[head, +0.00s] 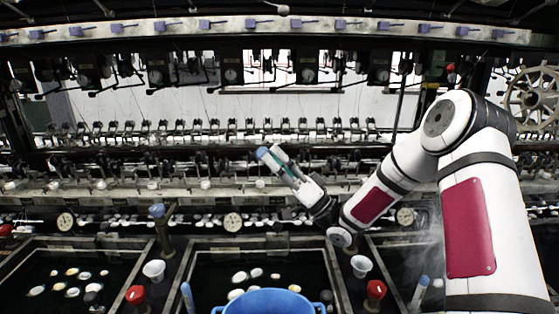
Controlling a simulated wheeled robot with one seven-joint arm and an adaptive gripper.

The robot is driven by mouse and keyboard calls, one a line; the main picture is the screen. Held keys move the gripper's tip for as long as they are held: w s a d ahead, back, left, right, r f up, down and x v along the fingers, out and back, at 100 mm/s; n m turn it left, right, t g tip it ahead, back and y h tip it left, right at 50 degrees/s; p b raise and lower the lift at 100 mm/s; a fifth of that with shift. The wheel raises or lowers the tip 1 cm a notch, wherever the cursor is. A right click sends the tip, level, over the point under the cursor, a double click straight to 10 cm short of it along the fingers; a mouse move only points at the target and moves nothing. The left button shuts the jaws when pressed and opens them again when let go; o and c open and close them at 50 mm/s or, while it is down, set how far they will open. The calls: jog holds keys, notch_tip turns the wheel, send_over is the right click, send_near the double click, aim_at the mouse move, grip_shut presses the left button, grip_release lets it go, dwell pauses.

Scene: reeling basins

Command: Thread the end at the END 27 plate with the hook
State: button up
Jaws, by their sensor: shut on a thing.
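The tool's thin tip is too small to make out. The gripper appears apart from the row of small fittings (290,130) behind it. I cannot read an END 27 plate or make out the thread end in this view.
Dark water basins (60,275) with floating white cocoons lie below. A blue tub (268,302) stands at the front middle. White cups (154,270), red knobs (376,290) and blue-topped posts (187,297) stand between basins. A spoked wheel (530,95) is at far right.

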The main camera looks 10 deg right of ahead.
jog(key=s+a+r+p, duration=0.4)
jog(key=r+p, duration=0.2)
jog(key=r, duration=0.3)
jog(key=shift+s+a, duration=0.3)
jog(key=shift+s, duration=0.1)
jog(key=shift+r, duration=0.15)
